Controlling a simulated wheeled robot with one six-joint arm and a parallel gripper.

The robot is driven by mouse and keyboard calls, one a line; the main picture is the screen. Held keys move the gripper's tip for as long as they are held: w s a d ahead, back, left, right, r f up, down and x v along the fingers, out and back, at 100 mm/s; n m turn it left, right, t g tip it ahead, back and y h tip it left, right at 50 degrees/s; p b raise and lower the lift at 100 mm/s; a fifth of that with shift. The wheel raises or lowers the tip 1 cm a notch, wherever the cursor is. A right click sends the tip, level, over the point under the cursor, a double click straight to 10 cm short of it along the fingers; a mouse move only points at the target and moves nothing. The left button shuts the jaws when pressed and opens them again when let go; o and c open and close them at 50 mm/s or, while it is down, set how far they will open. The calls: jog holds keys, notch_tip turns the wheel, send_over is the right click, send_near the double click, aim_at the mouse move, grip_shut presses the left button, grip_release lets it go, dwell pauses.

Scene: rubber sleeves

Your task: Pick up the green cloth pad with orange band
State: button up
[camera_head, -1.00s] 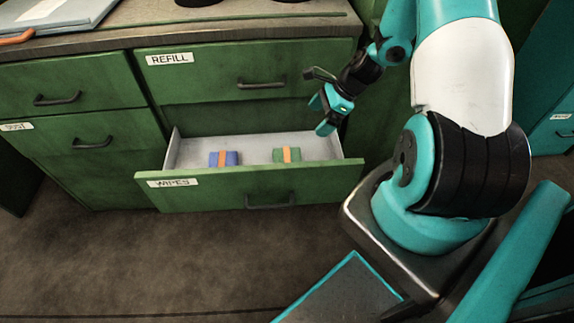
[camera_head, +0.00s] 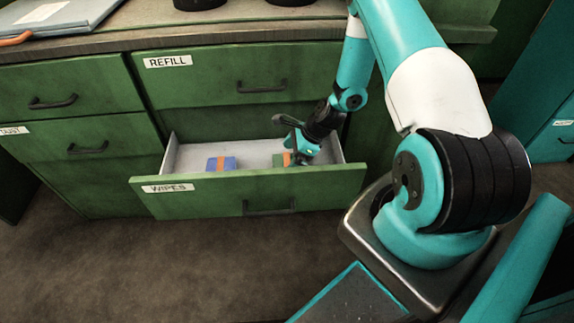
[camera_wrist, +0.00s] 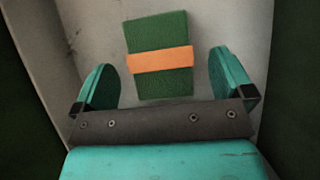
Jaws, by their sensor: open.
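The green cloth pad with an orange band lies flat on the light floor of the open drawer. In the wrist view the pad (camera_wrist: 158,80) sits between and a little beyond my two fingers, with a gap on each side. My gripper (camera_wrist: 165,80) is open and empty. In the head view my gripper (camera_head: 300,150) reaches down into the right side of the drawer (camera_head: 250,191), over the pad (camera_head: 279,161), and hides part of it.
A blue pad with an orange band (camera_head: 221,163) lies to the left in the same drawer, labelled WIPES. The drawer's front and side walls stand around the pads. The closed REFILL drawer (camera_head: 225,75) is above, below the counter (camera_head: 250,32).

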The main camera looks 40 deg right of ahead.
aim_at(287, 160)
jog(key=x, duration=0.3)
jog(key=shift+c, duration=0.5)
jog(key=c, duration=0.9)
jog(key=shift+r, duration=0.1)
jog(key=shift+r, duration=0.1)
notch_tip(287, 160, up, 10)
jog(key=shift+f+p, duration=0.1)
jog(key=shift+p, duration=0.85)
